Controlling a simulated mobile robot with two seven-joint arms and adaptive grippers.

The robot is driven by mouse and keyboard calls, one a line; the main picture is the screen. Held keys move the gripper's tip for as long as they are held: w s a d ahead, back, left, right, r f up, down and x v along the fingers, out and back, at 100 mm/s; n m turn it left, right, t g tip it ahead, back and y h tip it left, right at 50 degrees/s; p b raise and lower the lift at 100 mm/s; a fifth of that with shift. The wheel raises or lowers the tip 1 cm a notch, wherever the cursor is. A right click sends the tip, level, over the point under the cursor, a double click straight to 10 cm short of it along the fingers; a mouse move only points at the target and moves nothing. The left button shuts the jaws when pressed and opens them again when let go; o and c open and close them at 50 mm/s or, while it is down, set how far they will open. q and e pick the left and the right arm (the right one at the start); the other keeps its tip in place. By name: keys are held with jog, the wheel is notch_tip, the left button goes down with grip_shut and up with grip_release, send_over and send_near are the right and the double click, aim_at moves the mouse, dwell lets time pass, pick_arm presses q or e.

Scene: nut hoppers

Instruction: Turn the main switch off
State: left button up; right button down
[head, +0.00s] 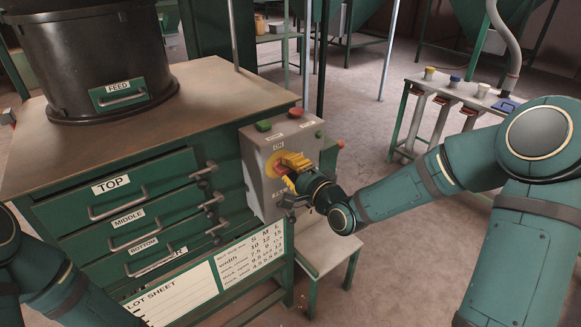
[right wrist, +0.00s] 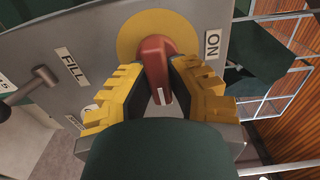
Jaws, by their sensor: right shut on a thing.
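The main switch is a red handle on a yellow round plate (head: 272,163) on the front of a grey control box (head: 256,190). In the right wrist view the red handle (right wrist: 155,62) stands between my yellow-padded fingers, with its white mark facing the camera. The yellow plate (right wrist: 137,25) shows behind it, with an ON label (right wrist: 212,45) to its right. My right gripper (head: 287,166) is shut on the handle. In the head view its fingers hide most of the handle. Only part of my left arm shows at the lower left; its gripper is out of the picture.
A green drawer cabinet (head: 120,200) with a black FEED hopper (head: 95,60) stands left of the box. Green (head: 263,125) and red (head: 296,112) buttons sit on the box's top. A small stool (head: 325,247) stands below. A side table (head: 455,88) is at the right.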

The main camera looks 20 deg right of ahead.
jog(key=shift+r, duration=0.15)
jog(key=c, duration=0.9)
grip_release()
jog(key=shift+w+a, duration=0.1)
jog(key=shift+w, duration=0.05)
jog(key=v, duration=0.7)
jog(key=shift+s, duration=0.25)
